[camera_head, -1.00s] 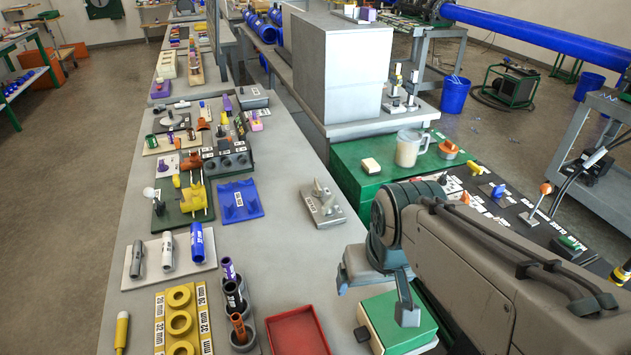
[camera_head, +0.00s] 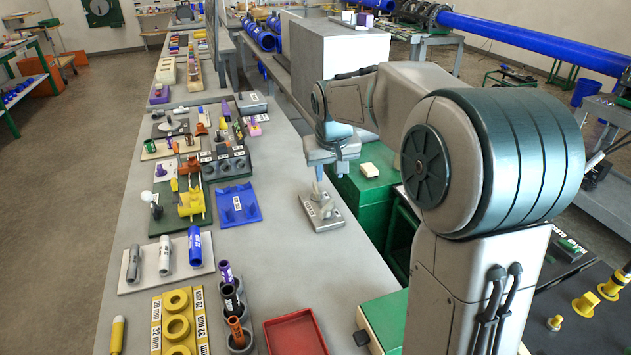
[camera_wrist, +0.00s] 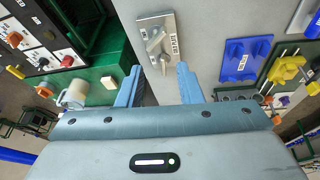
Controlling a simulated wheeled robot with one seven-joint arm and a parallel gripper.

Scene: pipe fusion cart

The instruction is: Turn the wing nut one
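The wing nut (camera_head: 319,194) is a grey metal piece on a small grey plate (camera_head: 325,220) with a white label, lying on the bench near its right edge. In the wrist view, the wing nut (camera_wrist: 155,40) and its plate (camera_wrist: 146,22) show ahead of my fingers, roughly between them. My gripper (camera_head: 331,160) is above and behind the plate in the head view, pointing down. In the wrist view, my gripper (camera_wrist: 159,82) has its two blue-grey fingers apart with nothing between them. The fingers appear clear of the nut.
A blue plate (camera_head: 238,204) and a yellow valve piece (camera_head: 191,203) lie left of the nut's plate. A red tray (camera_head: 295,334) is at the front. A green cabinet with a cream block (camera_head: 370,169) stands right. The bench around the plate is clear.

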